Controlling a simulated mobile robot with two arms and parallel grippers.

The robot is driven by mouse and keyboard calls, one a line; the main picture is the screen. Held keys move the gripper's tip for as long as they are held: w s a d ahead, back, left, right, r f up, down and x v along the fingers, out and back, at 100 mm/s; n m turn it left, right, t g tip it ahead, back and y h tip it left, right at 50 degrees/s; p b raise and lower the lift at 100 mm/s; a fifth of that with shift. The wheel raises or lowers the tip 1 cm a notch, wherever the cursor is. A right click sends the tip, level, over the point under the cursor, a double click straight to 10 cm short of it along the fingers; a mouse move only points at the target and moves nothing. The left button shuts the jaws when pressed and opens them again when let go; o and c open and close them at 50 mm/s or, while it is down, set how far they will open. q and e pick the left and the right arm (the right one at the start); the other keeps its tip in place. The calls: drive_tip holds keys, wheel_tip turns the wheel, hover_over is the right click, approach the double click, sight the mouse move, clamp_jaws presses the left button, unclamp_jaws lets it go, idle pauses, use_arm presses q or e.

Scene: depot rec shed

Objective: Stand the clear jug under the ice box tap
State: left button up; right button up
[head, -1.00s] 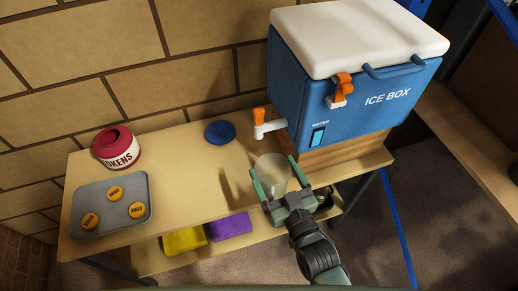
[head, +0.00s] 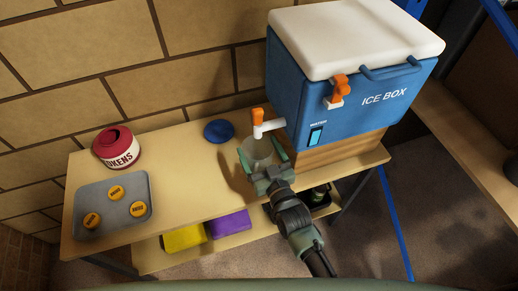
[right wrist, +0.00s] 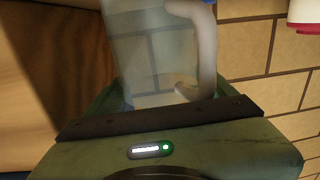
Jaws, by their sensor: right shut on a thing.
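The clear jug (head: 257,150) is held in my right gripper (head: 264,160), just below and slightly left of the ice box tap (head: 264,122). In the right wrist view the see-through jug (right wrist: 145,50) with its handle sits between the green fingers (right wrist: 165,100). The tap has an orange lever and a white spout, and projects from the left of the blue ice box (head: 345,100) with a white lid. I cannot tell whether the jug's base touches the table. My left gripper is not in view.
The wooden table (head: 190,185) also bears a blue disc (head: 218,131), a red tokens pot (head: 117,147) and a grey tray (head: 80,220) with orange tokens. Yellow and purple things lie on the lower shelf. The table's middle is clear. A brick wall stands behind.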

drive_tip(key=shift+f, duration=0.1)
drive_tip(key=o, duration=1.9)
drive_tip(key=shift+o, duration=0.2)
drive_tip(key=shift+s, duration=0.2)
drive_tip(key=b+v, duration=0.1)
drive_tip(key=v, duration=1)
drive_tip(key=shift+s+d, duration=0.25)
drive_tip(key=shift+s, duration=0.05)
